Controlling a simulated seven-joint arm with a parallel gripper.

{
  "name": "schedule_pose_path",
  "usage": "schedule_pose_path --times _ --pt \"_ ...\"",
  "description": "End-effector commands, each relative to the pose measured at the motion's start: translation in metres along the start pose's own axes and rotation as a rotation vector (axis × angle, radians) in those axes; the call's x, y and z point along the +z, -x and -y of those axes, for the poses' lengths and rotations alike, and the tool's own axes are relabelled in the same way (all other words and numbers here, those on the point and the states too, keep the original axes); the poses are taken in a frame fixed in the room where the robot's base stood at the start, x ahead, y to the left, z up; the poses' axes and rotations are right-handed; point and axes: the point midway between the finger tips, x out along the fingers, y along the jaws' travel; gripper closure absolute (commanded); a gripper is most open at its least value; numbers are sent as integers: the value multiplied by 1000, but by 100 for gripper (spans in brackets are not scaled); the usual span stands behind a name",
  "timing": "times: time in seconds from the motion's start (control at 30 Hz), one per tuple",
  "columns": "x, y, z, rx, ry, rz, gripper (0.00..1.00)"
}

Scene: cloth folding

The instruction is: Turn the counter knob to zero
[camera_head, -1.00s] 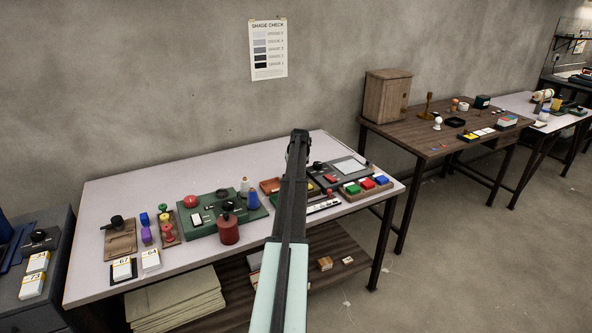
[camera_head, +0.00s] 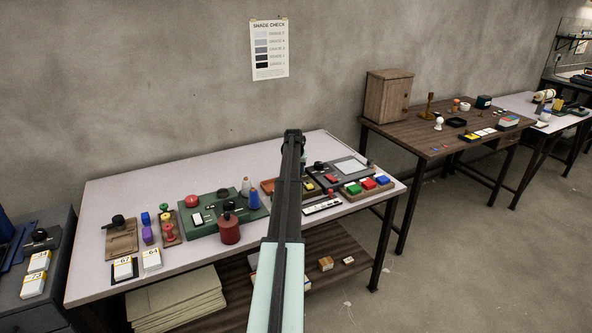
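I cannot tell for certain which part is the counter knob. A green panel (camera_head: 188,226) on the white table carries a red button (camera_head: 191,202), a small white window (camera_head: 196,217) and a dark knob (camera_head: 228,206), partly behind a red canister. A brown board (camera_head: 124,245) at the table's left carries a black knob (camera_head: 118,220). A grey device (camera_head: 347,166) with a pale screen stands at the right, with a small dark knob (camera_head: 318,166). My gripper (camera_head: 293,140) is at the far end of my arm, over the back of the table; its fingers are too small to read.
A red canister (camera_head: 229,232) and blue bottle (camera_head: 252,201) stand by the green panel. A tray of red, green and blue blocks (camera_head: 354,196) lies at the right. My arm hides part of a red-brown tray (camera_head: 270,187). The back left of the table (camera_head: 140,187) is clear.

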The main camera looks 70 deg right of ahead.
Motion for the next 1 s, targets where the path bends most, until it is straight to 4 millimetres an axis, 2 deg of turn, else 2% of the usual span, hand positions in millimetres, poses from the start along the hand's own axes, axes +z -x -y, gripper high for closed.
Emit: schedule_pose_path --times 0.13,0.17,0.4,0.77,0.87,1.0 --pt "0 0 0 0 -2 0 84" --pt "0 0 0 0 -2 0 51" --pt "0 0 0 0 -1 0 28" --pt "0 6 0 -1 0 -1 27" --pt "0 17 0 -1 0 -3 27" --pt "1 41 0 -1 0 -2 27"
